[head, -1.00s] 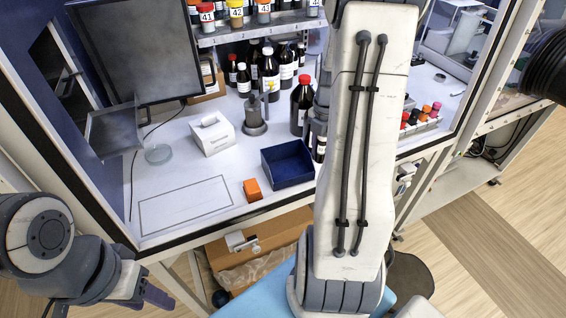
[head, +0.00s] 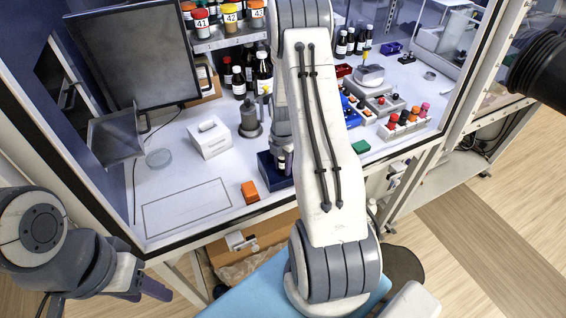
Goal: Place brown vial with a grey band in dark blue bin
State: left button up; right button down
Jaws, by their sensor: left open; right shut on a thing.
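The dark blue bin (head: 267,176) stands near the front of the bench, its right part hidden behind my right arm. My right gripper (head: 281,158) points down over the bin and is shut on a small dark brown vial (head: 282,168) with a pale label. The vial is upright at the bin; whether it touches the bin floor is hidden, and its grey band is too small to tell. My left gripper (head: 155,291) is open and empty at the lower left, outside the cabinet front.
An orange block (head: 250,192) sits just left of the bin. A white box (head: 209,138) and a grey dispenser (head: 250,118) stand behind it. Dark bottles (head: 263,76) stand at the back. A rack of coloured caps (head: 404,121) is at right. The outlined area at left is clear.

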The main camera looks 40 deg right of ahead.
jog(key=shift+f, duration=0.1)
jog(key=shift+f, duration=0.15)
jog(key=c, duration=0.5)
grip_release()
jog(key=shift+c, duration=0.2)
